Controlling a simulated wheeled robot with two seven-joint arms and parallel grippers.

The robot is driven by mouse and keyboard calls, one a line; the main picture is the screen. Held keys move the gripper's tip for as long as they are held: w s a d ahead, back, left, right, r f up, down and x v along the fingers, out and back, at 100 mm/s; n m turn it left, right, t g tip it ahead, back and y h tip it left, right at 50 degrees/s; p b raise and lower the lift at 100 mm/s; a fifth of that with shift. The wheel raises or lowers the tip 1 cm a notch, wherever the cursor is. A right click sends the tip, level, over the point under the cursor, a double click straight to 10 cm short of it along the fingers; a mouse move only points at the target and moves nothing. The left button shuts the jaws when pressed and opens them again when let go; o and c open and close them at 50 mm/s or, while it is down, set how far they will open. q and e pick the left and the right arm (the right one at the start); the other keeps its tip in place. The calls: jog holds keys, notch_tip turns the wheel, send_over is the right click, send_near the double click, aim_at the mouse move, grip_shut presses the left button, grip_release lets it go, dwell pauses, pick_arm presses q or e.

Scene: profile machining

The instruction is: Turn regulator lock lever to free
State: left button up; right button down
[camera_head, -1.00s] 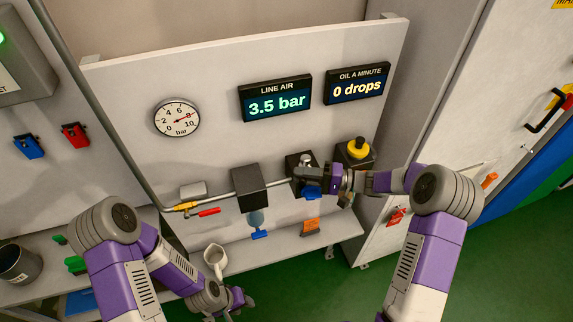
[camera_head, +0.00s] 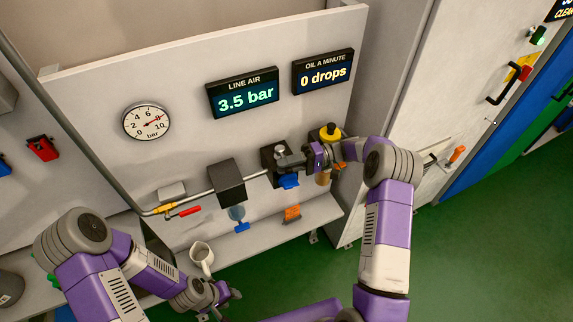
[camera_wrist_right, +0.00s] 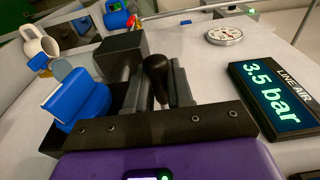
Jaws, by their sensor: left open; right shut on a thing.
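The regulator (camera_head: 268,158) is a dark block on the panel's pipe, right of another dark block. My right gripper (camera_head: 288,161) is at its front. In the right wrist view, the gripper's fingers (camera_wrist_right: 160,88) are closed around a dark, round-ended lever (camera_wrist_right: 157,68), which looks like the lock lever. Its setting cannot be read. A blue part (camera_head: 289,181) shows just below the gripper, and a large blue part (camera_wrist_right: 80,103) lies left of the fingers in the wrist view. My left gripper (camera_head: 224,296) is open and empty, low in front of the shelf.
A white mug (camera_head: 201,256) stands near my left gripper. A red-handled valve (camera_head: 189,210), a gauge (camera_head: 147,122) and a 3.5 bar display (camera_head: 243,92) are on the panel. A yellow-topped unit (camera_head: 329,133) is right of the regulator. Green floor is clear at right.

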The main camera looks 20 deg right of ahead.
jog(key=c, duration=1.1)
grip_release()
jog(key=shift+w+d+b, duration=0.1)
jog(key=shift+d+b, duration=0.55)
jog(key=shift+d, duration=3.1)
